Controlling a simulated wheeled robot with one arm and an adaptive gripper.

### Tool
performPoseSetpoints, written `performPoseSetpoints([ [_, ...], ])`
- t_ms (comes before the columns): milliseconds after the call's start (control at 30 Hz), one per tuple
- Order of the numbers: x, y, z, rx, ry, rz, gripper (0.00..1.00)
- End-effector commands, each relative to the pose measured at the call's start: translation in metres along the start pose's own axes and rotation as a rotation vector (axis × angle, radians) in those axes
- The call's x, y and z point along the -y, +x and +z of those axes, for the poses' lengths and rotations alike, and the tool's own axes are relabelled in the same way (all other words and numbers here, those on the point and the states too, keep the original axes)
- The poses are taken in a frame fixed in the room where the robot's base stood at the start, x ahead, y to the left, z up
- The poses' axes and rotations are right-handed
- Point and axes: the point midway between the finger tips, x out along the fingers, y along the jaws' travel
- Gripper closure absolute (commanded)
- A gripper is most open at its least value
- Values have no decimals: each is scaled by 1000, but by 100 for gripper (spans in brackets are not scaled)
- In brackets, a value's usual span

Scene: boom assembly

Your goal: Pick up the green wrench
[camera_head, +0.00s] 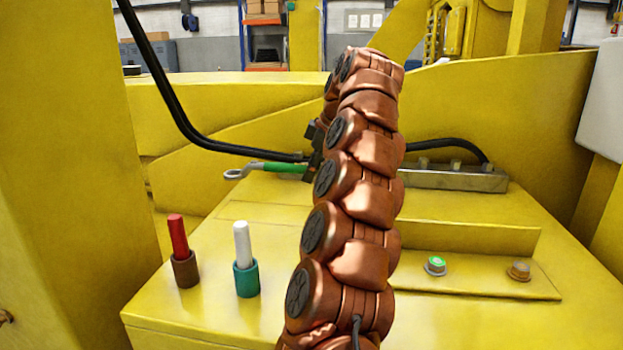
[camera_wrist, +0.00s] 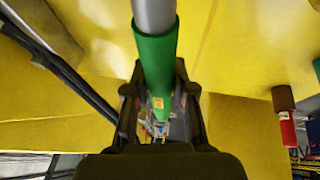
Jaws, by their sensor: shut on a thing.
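The green wrench (camera_head: 284,168) shows in the head view just left of my arm, at the back of the yellow platform. Its steel ring end (camera_head: 236,174) points left. My gripper (camera_head: 314,160) is shut on its green handle, partly hidden behind my copper arm. In the wrist view the green handle (camera_wrist: 157,62) runs between the fingers of my gripper (camera_wrist: 158,108), with the steel shaft (camera_wrist: 154,15) at the top. The handle's other end is hidden. I cannot tell whether the wrench touches the platform.
A red rod in a brown holder (camera_head: 185,268) and a white rod in a teal holder (camera_head: 246,279) stand upright at the platform's front left. A green-topped bolt (camera_head: 434,265) and a brown bolt (camera_head: 518,271) sit at right. A metal block (camera_head: 450,178) lies behind; a black hose (camera_head: 175,100) hangs left.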

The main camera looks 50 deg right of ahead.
Motion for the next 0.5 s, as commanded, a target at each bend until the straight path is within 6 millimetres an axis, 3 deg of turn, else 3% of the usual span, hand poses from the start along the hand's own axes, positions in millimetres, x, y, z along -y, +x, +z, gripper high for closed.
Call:
performPoseSetpoints([
  [33, -5, -19, -5, 1, 3, 7, 100],
  [100, -7, -30, -10, 1, 2, 7, 100],
  [500, -15, -70, -28, 0, 0, 5, 100],
])
